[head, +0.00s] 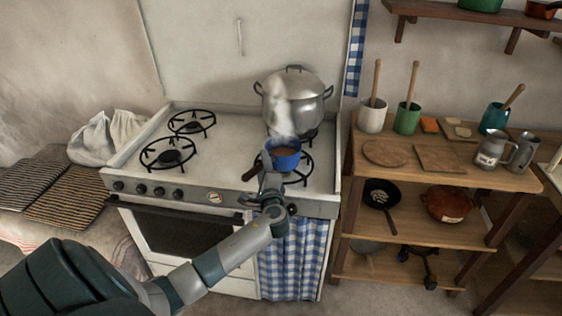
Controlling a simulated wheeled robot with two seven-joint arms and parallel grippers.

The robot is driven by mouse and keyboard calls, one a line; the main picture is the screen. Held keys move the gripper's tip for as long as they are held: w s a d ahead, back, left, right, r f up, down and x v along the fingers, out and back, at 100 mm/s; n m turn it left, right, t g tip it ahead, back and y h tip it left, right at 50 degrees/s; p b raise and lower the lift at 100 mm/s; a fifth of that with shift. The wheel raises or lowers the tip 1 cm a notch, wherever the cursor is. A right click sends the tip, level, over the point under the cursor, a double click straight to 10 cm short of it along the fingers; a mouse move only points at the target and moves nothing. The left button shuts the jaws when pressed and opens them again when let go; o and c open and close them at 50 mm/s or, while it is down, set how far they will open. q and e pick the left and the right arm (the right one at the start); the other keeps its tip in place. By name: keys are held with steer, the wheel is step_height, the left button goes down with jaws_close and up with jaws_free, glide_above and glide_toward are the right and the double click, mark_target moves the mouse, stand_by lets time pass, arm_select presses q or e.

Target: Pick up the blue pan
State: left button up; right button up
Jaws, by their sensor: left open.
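The small blue pan (285,160) sits on the front right burner of the white stove, with brownish contents inside and steam rising from it. Its dark handle (253,171) points to the front left. My left gripper (268,178) is at the stove's front edge, right beside the handle and just in front of the pan. The gripper is open; whether its fingers touch the handle cannot be told. The gripper hides part of the pan's near side. My right gripper is not in view.
A large steaming metal pot (295,98) stands on the burner behind the pan. The left burners (168,153) are empty. A wooden shelf (425,185) with cups, boards and pans stands to the right. White sacks (108,137) and dark racks (55,192) lie at left.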

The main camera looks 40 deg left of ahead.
arm_select(q)
steer(key=c, duration=1)
steer(key=shift+r, duration=0.1)
jaws_close()
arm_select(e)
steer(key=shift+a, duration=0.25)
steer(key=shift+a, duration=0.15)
arm_select(q)
steer(key=shift+r, duration=0.15)
